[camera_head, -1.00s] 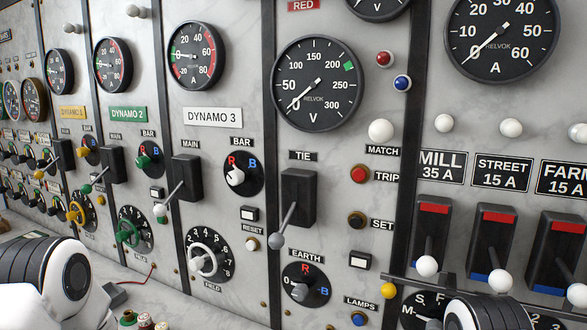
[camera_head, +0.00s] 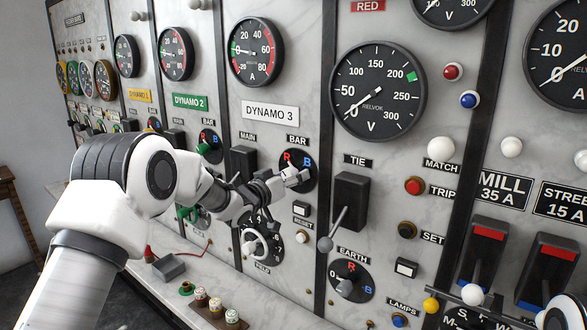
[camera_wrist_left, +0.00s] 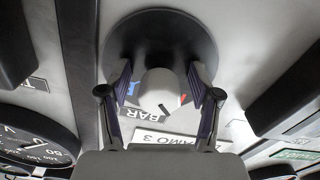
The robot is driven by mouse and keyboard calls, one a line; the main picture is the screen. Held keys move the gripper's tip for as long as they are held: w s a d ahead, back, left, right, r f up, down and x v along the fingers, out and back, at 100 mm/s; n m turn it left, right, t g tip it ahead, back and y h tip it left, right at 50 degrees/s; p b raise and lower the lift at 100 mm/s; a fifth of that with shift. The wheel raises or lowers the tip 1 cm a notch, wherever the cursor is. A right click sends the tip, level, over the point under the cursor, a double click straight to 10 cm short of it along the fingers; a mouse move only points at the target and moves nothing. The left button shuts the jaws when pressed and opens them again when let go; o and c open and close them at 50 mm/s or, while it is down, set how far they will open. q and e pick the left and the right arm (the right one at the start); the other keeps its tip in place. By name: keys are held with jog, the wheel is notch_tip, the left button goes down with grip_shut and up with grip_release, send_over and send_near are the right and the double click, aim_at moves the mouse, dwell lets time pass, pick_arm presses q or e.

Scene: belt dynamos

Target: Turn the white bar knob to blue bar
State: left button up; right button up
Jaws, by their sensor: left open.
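The white bar knob (camera_wrist_left: 160,88) is on a round black dial (camera_wrist_left: 130,45) under the DYNAMO 3 label. In the left wrist view it sits between the fingers of my left gripper (camera_wrist_left: 160,76), which is open with one finger on each side of the knob. A blue B (camera_wrist_left: 133,89) shows to its left, and part of a red R to its right. In the head view the dial (camera_head: 311,173) shows R and B, while my left gripper (camera_head: 284,182) covers most of the knob. Finger contact cannot be told.
The TIE lever (camera_head: 338,225) and its black housing (camera_head: 350,195) stand out to the right. The white field knob (camera_head: 253,245) is below, and the black MAIN switch (camera_head: 243,163) is to the left. A ledge below holds several coloured terminals and a grey box (camera_head: 168,267).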

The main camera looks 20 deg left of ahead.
pick_arm(q)
jog(key=shift+s+a+r, duration=0.1)
jog(key=shift+s+r, duration=0.05)
jog(key=shift+r, duration=0.05)
jog(key=c, duration=1.1)
jog(key=shift+c, duration=0.2)
jog(key=shift+f, duration=0.1)
